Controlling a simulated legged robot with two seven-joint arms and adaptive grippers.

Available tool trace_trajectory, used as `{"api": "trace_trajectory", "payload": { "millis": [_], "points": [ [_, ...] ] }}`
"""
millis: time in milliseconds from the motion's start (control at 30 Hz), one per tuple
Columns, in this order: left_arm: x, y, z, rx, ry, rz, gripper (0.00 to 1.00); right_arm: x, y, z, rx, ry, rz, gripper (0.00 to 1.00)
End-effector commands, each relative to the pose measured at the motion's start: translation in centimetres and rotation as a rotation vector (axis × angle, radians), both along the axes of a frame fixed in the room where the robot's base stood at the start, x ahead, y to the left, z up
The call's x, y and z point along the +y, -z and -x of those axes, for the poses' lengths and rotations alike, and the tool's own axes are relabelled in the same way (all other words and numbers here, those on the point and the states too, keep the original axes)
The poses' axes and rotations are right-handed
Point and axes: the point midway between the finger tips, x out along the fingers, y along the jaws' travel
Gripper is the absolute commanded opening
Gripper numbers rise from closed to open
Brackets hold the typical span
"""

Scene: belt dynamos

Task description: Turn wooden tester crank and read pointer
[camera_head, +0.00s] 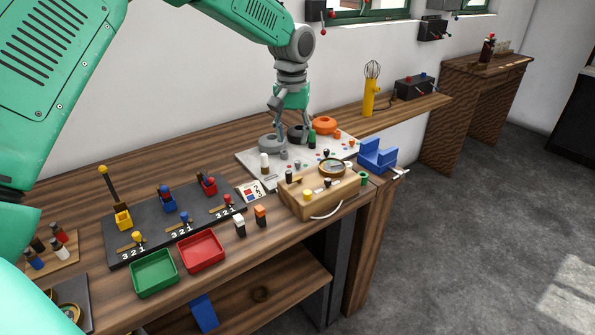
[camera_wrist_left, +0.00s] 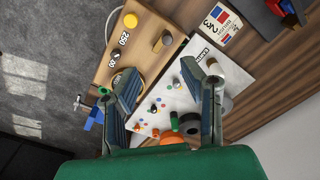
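The wooden tester (camera_head: 318,195) is a light wood box near the bench's front edge, with a brass-ringed round dial (camera_head: 332,168), a yellow knob (camera_head: 307,194) and dark knobs on top. A pale curved handle or cord shows on its front. In the left wrist view the tester (camera_wrist_left: 137,55) is at upper left, its dial partly hidden by one finger; I cannot read the pointer or tell which part is the crank. My left gripper (camera_head: 290,128) is open and empty above the white board (camera_head: 250,157), behind the tester; its spread fingers (camera_wrist_left: 167,72) fill the wrist view. My right gripper is not in view.
A blue cradle (camera_head: 378,157) stands right of the tester. An orange ring (camera_head: 325,125) and grey cylinders are on the white board. A dark plate (camera_head: 150,208) with levers, a green tray (camera_head: 153,273) and a red tray (camera_head: 201,251) lie left. Open floor is at right.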

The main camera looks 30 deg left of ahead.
Motion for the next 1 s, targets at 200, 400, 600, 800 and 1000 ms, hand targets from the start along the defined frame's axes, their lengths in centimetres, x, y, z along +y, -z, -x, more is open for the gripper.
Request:
{"api": "trace_trajectory", "payload": {
  "millis": [200, 400, 600, 800, 1000],
  "points": [
    [0.5, 5.3, -0.2, 0.011, -0.002, 0.006, 0.37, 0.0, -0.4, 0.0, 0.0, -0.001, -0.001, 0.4],
    [0.0, 9.0, -0.1, 0.007, 0.0, 0.001, 0.37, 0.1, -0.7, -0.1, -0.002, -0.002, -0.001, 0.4],
    [-0.4, 11.3, -0.1, 0.005, 0.0, -0.005, 0.37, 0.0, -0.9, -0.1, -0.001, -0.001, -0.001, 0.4],
    [0.0, 12.2, -0.2, 0.003, 0.0, -0.001, 0.37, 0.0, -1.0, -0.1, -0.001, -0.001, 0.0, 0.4],
    [0.4, 12.4, -0.2, 0.003, 0.0, 0.002, 0.37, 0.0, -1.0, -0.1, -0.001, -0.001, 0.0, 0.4]
  ]
}}
